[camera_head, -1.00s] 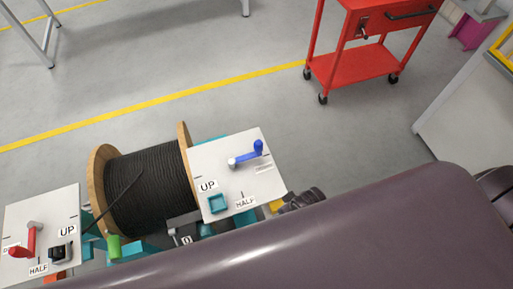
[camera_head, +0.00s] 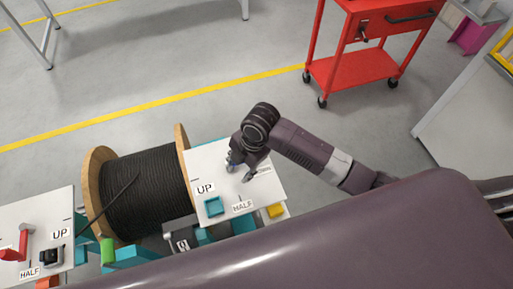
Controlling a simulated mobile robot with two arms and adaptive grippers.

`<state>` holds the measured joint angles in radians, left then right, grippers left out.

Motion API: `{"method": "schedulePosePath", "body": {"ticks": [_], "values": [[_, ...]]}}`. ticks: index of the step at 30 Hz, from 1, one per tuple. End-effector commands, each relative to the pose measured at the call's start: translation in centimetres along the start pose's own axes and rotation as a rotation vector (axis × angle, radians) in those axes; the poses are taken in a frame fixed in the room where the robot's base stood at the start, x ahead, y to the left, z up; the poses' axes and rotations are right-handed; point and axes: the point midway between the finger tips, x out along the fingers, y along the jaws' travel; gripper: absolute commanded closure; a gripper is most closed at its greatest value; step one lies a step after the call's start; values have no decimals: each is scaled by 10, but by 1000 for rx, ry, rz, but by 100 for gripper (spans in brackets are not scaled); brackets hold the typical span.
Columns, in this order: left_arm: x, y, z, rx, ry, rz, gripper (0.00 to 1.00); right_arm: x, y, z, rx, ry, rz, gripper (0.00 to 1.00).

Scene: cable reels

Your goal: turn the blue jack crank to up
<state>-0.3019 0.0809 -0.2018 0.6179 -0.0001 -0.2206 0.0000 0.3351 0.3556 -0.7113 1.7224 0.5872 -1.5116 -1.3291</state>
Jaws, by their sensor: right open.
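The white jack panel (camera_head: 262,196) with UP and HALF labels stands right of the cable reel. A small part of the blue jack crank (camera_head: 231,168) shows at its hub, beside a finger of my right gripper. The rest of the crank, with its blue handle, is hidden behind the gripper. My right gripper (camera_head: 240,170) is over the panel, pointing down, with its fingers apart. I cannot tell whether it touches the crank. The UP label (camera_head: 205,189) is at the panel's left and the HALF label (camera_head: 242,207) at its lower edge. My left gripper is out of view.
A wooden reel of black cable (camera_head: 146,195) stands left of the panel. A second white panel with a red crank (camera_head: 22,243) is at the lower left. A red cart (camera_head: 360,66) stands at the back right. Open grey floor lies beyond the yellow line.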

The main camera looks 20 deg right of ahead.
Motion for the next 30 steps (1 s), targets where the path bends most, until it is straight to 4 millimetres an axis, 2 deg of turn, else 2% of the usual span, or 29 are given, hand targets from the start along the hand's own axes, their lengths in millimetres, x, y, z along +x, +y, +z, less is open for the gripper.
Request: {"method": "schedulePosePath", "body": {"ticks": [1, 6, 10, 15, 20, 30], "values": [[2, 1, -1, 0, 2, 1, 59, -8, 11, 15, -140, -26, -26, 59], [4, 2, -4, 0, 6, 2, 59, -34, 26, 53, -544, -55, -142, 59], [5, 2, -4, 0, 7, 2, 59, -51, 31, 75, -726, -61, -206, 59], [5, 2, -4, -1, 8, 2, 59, -61, 32, 89, -833, -56, -249, 59], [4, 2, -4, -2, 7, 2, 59, -46, 28, 92, -846, -51, -255, 59], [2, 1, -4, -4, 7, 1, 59, 3, 19, 100, -845, -54, -252, 59]]}}
